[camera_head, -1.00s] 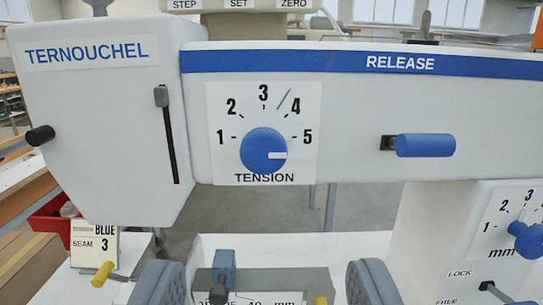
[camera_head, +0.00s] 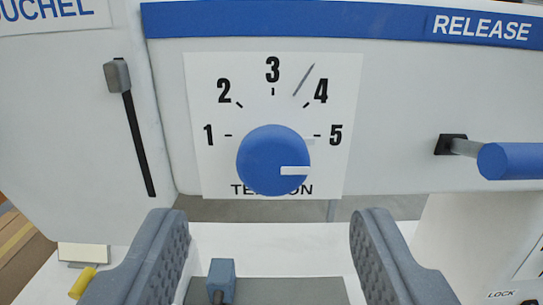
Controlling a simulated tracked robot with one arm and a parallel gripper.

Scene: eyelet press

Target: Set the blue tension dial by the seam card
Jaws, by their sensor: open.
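The blue tension dial (camera_head: 262,152) is a round knob on a white scale plate (camera_head: 208,80) marked 1 to 5. Its white pointer mark faces right, slightly below the 5. A thin dark stroke is on the plate between 3 and 4. My gripper (camera_head: 268,218) is open and empty, its two grey fingers apart below the dial and touching nothing. A small pale piece (camera_head: 83,252) shows at lower left where the seam card stood; no writing is legible on it now. A second earlier, the card read BLUE, SEAM 3.
A blue release handle (camera_head: 510,161) sticks out at the right. A slider lever (camera_head: 117,75) sits in a slot at upper left. A yellow knob (camera_head: 82,283) is at lower left. A small blue block (camera_head: 221,278) stands between my fingers, lower down.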

